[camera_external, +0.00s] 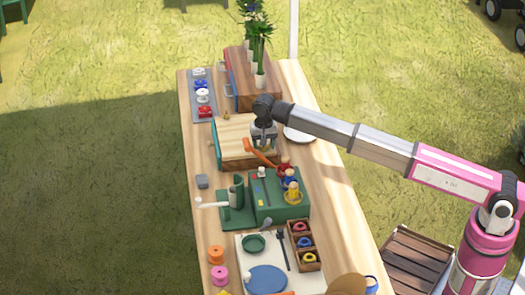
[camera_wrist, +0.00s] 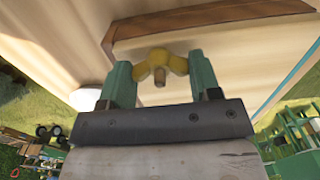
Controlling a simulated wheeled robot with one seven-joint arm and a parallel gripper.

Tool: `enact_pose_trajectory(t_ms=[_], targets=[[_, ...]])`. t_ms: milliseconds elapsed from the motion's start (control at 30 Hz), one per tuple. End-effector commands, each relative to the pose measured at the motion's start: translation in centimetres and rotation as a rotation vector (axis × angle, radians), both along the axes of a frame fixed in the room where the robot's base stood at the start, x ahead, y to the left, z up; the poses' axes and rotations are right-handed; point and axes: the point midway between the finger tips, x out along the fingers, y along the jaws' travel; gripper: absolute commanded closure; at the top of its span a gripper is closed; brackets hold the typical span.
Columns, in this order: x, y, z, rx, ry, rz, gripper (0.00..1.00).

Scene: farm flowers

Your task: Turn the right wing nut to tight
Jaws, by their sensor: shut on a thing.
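A yellow wing nut (camera_wrist: 160,63) with two rounded wings and a short stem sits between the green fingers of my gripper (camera_wrist: 161,75) in the wrist view. The fingers are shut on its wings. In the external view my gripper (camera_external: 264,140) is over the right part of a wooden press board (camera_external: 234,132), and it hides the nut there. A second small brass-coloured piece, perhaps the other wing nut (camera_external: 226,116), shows at the board's far edge. How tight the held nut is cannot be told.
An orange-handled tool (camera_external: 260,153) lies close below my gripper. A white plate (camera_external: 299,136) is to its right. Several small figures stand near a green box (camera_external: 265,205) in front.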

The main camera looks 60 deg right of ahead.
Motion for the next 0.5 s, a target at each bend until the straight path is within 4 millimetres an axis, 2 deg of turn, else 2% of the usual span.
enact_pose_trajectory(t_ms=[267, 300, 367, 500], targets=[[0.16, 0.08, 0.23, 0.002, -0.004, 0.000, 0.66], [0.15, 0.09, 0.23, 0.002, -0.004, 0.001, 0.36], [0.14, 0.08, 0.20, 0.002, -0.004, 0.001, 0.17], [0.10, 0.06, 0.13, 0.001, -0.002, 0.001, 0.17]])
